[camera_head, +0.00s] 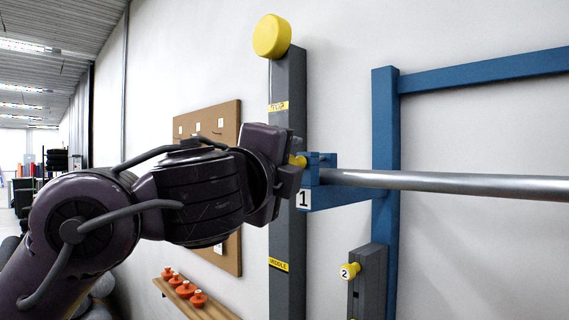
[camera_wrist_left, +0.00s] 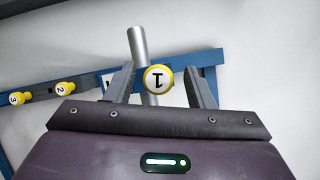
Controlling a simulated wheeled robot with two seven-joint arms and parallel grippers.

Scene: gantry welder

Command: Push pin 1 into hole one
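Pin 1 has a round yellow knob with a white face marked 1 (camera_wrist_left: 158,79). In the head view its knob (camera_head: 298,160) shows beside the small blue block at the end of the blue bracket (camera_head: 345,194). A white plate marked 1 (camera_head: 303,200) is on the bracket below it. My left gripper (camera_wrist_left: 160,69) has its fingers apart on either side of the knob, with gaps visible. In the head view the left gripper (camera_head: 288,172) is at the knob and partly covers it. Hole one and the pin's shaft are hidden. My right gripper is in neither view.
A metal tube (camera_head: 450,184) runs right from the bracket. Pin 2 (camera_head: 350,271) sits lower on a grey block. Pin 3 (camera_wrist_left: 18,98) shows in the wrist view.

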